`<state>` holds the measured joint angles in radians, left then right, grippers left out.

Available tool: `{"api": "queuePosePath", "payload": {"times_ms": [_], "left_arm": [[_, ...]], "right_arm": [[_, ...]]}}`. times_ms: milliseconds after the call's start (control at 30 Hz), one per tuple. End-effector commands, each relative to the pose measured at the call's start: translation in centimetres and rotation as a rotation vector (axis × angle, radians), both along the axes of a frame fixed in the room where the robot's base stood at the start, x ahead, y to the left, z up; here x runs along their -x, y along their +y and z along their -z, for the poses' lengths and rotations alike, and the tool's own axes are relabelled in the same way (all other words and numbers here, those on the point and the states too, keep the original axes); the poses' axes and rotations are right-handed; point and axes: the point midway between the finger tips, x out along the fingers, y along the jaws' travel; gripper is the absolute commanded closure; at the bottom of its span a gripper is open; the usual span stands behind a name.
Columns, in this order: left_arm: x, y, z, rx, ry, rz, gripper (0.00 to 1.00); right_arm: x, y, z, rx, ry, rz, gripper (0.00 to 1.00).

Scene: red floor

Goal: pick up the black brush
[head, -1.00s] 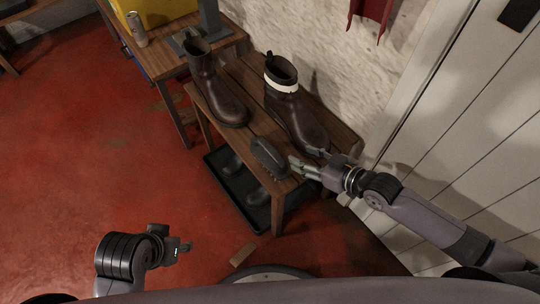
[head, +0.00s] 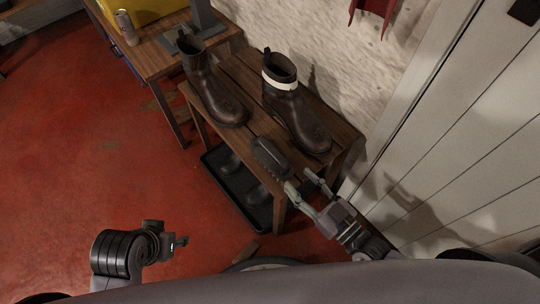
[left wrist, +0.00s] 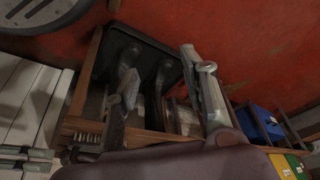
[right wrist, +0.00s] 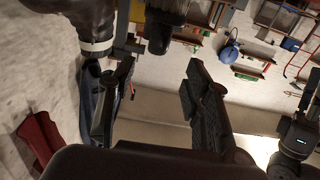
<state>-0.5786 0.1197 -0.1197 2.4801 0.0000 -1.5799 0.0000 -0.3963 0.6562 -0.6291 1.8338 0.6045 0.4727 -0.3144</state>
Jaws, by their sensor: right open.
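The black brush (head: 270,157) lies on the front edge of the wooden bench (head: 327,170), in front of two dark boots. My right gripper (head: 301,181) is open just below and right of the brush in the head view, its fingers pointing toward it. The fingers look apart from the brush. My left gripper (head: 181,243) is away over the floor at lower left. In the left wrist view its fingers (left wrist: 160,68) are spread and empty.
A plain boot (head: 212,90) and a boot with a white band (head: 297,115) stand on the bench. A black tray (head: 222,182) with shoes sits below. A second table (head: 150,55) holds a can (head: 126,27). The white door (head: 440,130) is right; red floor is clear at left.

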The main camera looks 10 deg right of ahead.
Motion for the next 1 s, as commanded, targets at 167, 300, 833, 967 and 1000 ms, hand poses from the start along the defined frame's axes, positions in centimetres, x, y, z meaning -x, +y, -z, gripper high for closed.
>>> {"api": "queuePosePath", "payload": {"times_ms": [167,300,833,967,1000], "left_arm": [[-2.2,-0.6,0.2,0.019,-0.097,0.010,0.60],[-4.4,-1.3,-0.5,0.041,-0.201,0.018,0.60],[-9.8,-3.2,-3.3,0.102,-0.486,0.039,0.60],[-11.1,-3.7,-4.4,0.120,-0.569,0.045,0.60],[-11.4,-3.8,-4.7,0.124,-0.585,0.046,0.60]], "right_arm": [[-3.5,2.3,0.1,-0.003,-0.003,0.001,0.55],[-5.4,3.6,0.1,-0.001,0.000,0.000,0.55],[-9.3,5.5,0.5,-0.001,0.001,-0.001,0.55],[-10.6,6.4,0.4,-0.001,0.000,0.000,0.55],[-10.8,6.6,0.5,0.000,0.001,-0.001,0.55]]}}
